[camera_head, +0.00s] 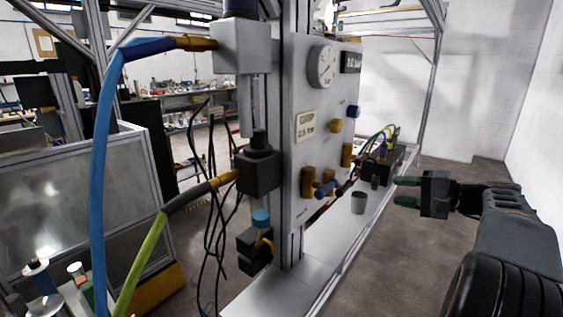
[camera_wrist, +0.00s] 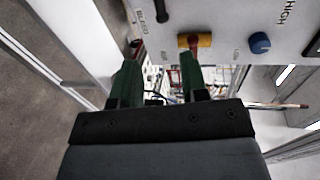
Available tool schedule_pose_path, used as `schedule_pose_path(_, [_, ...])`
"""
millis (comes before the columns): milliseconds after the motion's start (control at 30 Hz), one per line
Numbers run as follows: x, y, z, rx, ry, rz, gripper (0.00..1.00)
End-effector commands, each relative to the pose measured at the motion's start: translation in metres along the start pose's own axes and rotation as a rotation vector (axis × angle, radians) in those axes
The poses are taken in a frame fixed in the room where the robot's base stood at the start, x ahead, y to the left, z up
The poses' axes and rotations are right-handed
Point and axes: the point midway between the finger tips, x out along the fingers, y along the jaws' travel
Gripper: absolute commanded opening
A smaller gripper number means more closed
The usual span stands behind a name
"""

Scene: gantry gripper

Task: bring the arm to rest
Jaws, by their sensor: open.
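My gripper (camera_head: 406,191) is at the right in the head view, with green fingertips pointing left toward the panel. It is clear of the panel, over the floor side of the ledge. In the wrist view my gripper (camera_wrist: 157,82) shows two green fingers spread apart with nothing between them. The grey panel (camera_head: 316,130) carries a round gauge (camera_head: 321,66), a label and several yellow and blue knobs. In the wrist view a yellow fitting with a red part (camera_wrist: 195,41) and a blue knob (camera_wrist: 260,43) lie beyond the fingers.
Blue (camera_head: 97,190) and green (camera_head: 140,262) hoses hang at the left. Open floor (camera_head: 405,262) lies right of the ledge.

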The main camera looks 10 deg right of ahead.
Motion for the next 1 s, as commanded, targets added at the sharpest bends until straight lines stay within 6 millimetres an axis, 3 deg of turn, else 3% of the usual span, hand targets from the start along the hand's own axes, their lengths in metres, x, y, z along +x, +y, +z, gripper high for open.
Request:
schedule_pose_path(67, [0.0, 0.012, -0.006, 0.025, 0.034, 0.052, 0.41])
schedule_pose_path(167, [0.001, 0.051, -0.009, 0.095, 0.077, 0.178, 0.41])
schedule_pose_path(233, [0.002, 0.084, 0.001, 0.138, 0.103, 0.323, 0.41])
schedule_pose_path(333, [0.015, 0.112, 0.036, 0.124, 0.089, 0.577, 0.41])
schedule_pose_path(433, [0.026, 0.125, 0.086, 0.003, 0.033, 0.836, 0.41])
schedule_pose_path(600, [0.033, 0.118, 0.166, -0.403, -0.105, 1.15, 0.41])
schedule_pose_path(700, [0.036, 0.107, 0.198, -0.619, -0.181, 1.211, 0.41])
schedule_pose_path(833, [0.042, 0.089, 0.23, -0.792, -0.258, 1.206, 0.41])
schedule_pose_path(1000, [0.053, 0.067, 0.25, -0.892, -0.292, 1.154, 0.41])
